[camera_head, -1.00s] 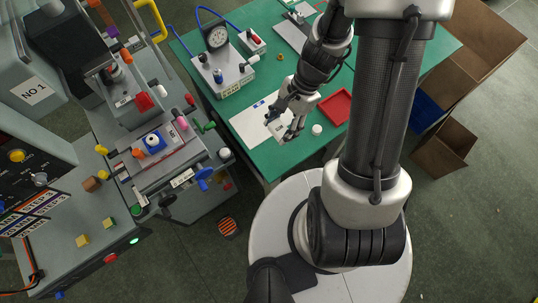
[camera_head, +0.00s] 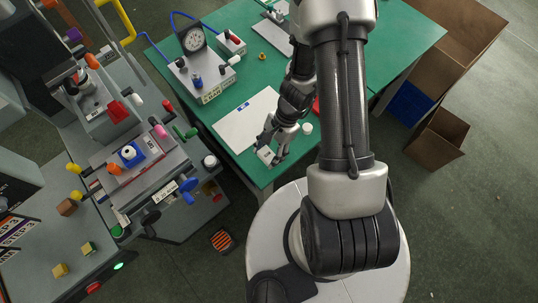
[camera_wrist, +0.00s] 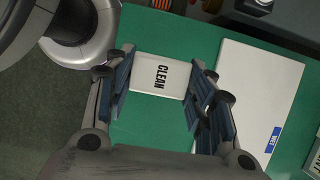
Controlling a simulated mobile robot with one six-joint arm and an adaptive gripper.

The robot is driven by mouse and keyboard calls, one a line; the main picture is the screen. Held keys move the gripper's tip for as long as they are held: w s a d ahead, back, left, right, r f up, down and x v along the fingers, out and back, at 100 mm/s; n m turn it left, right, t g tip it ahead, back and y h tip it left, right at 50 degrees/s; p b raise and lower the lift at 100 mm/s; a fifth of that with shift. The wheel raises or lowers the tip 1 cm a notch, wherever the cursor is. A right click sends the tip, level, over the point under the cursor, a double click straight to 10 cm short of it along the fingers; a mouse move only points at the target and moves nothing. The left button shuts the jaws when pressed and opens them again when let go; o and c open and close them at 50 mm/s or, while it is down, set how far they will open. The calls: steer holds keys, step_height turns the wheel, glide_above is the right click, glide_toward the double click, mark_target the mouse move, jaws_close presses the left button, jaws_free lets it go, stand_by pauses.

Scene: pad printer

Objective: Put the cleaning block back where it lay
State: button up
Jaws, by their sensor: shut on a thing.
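The cleaning block is a white block (camera_wrist: 160,75) marked CLEAN, seen in the wrist view between the two dark finger pads. My gripper (camera_wrist: 158,88) is shut on it. In the head view my gripper (camera_head: 273,155) is over the front corner of the green table (camera_head: 255,170), and the white block (camera_head: 267,156) shows at its fingertips. I cannot tell whether the block touches the table. A white sheet (camera_head: 246,120) with a blue label lies just behind and left of the gripper; the wrist view shows this sheet (camera_wrist: 255,95) to the right of the block, apart from it.
A small white round item (camera_head: 307,128) stands right of my gripper. A red tray (camera_head: 316,107) is mostly hidden behind my arm. A gauge stand (camera_head: 203,75) is farther back on the table. The pad printer (camera_head: 135,165) stands to the left. Cardboard boxes (camera_head: 437,140) are at the right.

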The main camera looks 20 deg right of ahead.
steer(key=shift+f, duration=1.05)
steer(key=shift+b, duration=0.3)
steer(key=shift+f, duration=0.2)
steer(key=o, duration=1)
steer(key=shift+o, duration=0.2)
